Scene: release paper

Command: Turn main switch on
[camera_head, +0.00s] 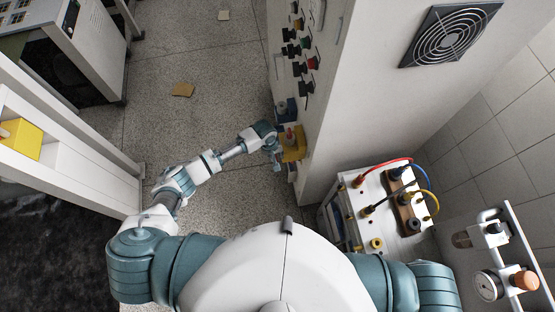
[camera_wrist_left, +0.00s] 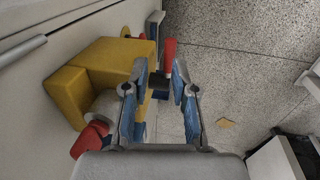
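A yellow switch housing (camera_head: 298,146) with a red part (camera_head: 289,137) is mounted low on the side of the tall cabinet; I take it to be the main switch. The yellow housing is large at the left of the wrist view (camera_wrist_left: 95,72), with a grey round part and a red piece (camera_wrist_left: 90,140) at its lower side. My left gripper (camera_head: 277,150) is right beside the housing. In the wrist view its two blue-padded fingers (camera_wrist_left: 160,72) are apart. A dark block and a red piece (camera_wrist_left: 169,50) show beyond the fingertips. My right gripper is out of view.
The tall cabinet (camera_head: 335,110) carries several knobs and switches (camera_head: 300,50) above the housing. A terminal box with coloured cables (camera_head: 385,205) and a pressure gauge (camera_head: 488,285) stand at the right.

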